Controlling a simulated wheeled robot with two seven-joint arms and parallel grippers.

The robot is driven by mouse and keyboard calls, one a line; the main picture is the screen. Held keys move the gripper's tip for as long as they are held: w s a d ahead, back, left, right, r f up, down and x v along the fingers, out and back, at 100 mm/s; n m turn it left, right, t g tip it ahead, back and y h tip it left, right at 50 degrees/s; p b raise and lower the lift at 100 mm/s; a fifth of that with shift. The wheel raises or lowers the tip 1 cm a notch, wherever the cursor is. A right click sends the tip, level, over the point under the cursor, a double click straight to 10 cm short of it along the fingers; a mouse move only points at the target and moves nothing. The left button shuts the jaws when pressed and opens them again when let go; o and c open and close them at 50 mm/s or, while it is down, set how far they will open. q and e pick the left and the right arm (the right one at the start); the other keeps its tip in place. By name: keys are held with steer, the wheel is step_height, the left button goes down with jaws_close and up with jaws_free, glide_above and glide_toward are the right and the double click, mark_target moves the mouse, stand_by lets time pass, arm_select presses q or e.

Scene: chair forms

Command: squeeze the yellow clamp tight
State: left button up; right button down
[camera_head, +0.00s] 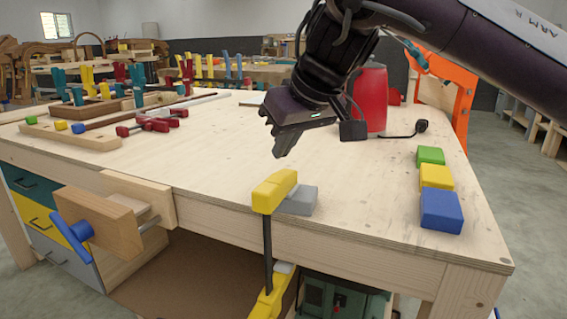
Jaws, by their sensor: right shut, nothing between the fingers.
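The yellow clamp (272,193) sits on the front edge of the workbench. Its upper yellow jaw rests at the tabletop next to a grey block, and its dark bar (267,250) runs down past the edge. Its lower yellow part (270,298) is below the bench top, partly cut off by the bottom of the view. My right gripper (283,143) hangs above the tabletop, behind and above the clamp's upper jaw and apart from it. It is shut and empty. My left gripper is not in view.
Green (430,156), yellow (436,177) and blue (441,210) blocks line the right side of the workbench (350,225). A red container (370,98) stands behind my right arm. A wooden vise (105,222) juts from the front left. Red clamps (155,122) lie at the back left.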

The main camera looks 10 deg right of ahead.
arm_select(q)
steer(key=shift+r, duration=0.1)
arm_select(e)
steer(key=shift+f, duration=1.4)
stand_by(0.8)
